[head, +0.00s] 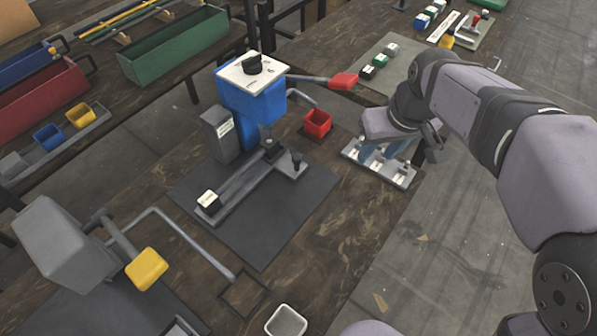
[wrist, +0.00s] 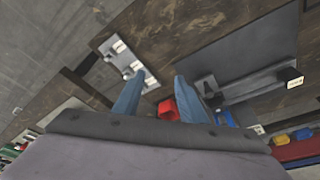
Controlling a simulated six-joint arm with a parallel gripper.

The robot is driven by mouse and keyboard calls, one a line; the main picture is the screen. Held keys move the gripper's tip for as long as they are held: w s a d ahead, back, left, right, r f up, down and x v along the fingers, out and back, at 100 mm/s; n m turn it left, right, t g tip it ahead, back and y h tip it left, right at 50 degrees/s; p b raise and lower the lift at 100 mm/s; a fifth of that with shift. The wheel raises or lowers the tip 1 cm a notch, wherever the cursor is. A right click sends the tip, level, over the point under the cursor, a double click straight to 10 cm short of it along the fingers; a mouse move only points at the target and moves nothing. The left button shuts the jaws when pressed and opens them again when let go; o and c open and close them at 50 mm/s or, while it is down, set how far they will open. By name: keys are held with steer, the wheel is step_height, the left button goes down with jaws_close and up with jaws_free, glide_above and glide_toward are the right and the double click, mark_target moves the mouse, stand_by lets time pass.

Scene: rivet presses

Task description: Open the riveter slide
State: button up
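The blue riveter (head: 262,103) stands on a dark mat with a white top plate and black knob. Its grey slide rail (head: 245,185) runs along the mat in front, with a white-labelled block (head: 208,201) at the near end and an upright dark peg (head: 296,160) at the far right end. In the wrist view the slide (wrist: 250,83) lies right of my fingers, its labelled end at the right edge. My gripper (head: 384,150) is right of the riveter, above a grey plate. Its blue fingers (wrist: 160,95) are apart, with nothing held between them.
A red bin (head: 318,123) stands between riveter and gripper. The riveter's red-ended lever (head: 343,81) reaches right above it. The grey plate (head: 403,180) carries several small fittings. A grey press (head: 65,240) with a yellow-ended lever stands front left.

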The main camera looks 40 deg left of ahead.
mark_target(297, 157)
steer(key=s+a+f+n+y+b, duration=0.1)
steer(key=s+a+n+b, duration=0.15)
steer(key=a, duration=0.45)
steer(key=s+a+f+n+y+b, duration=0.1)
steer(key=s+a+f+n+b, duration=0.15)
steer(key=a, duration=0.55)
steer(key=shift+m, duration=0.5)
steer(key=shift+s+x, duration=0.15)
steer(key=shift+x, duration=1.4)
steer(key=shift+s+x, duration=0.15)
steer(key=shift+x, duration=1.4)
steer(key=shift+d, duration=0.1)
jaws_close()
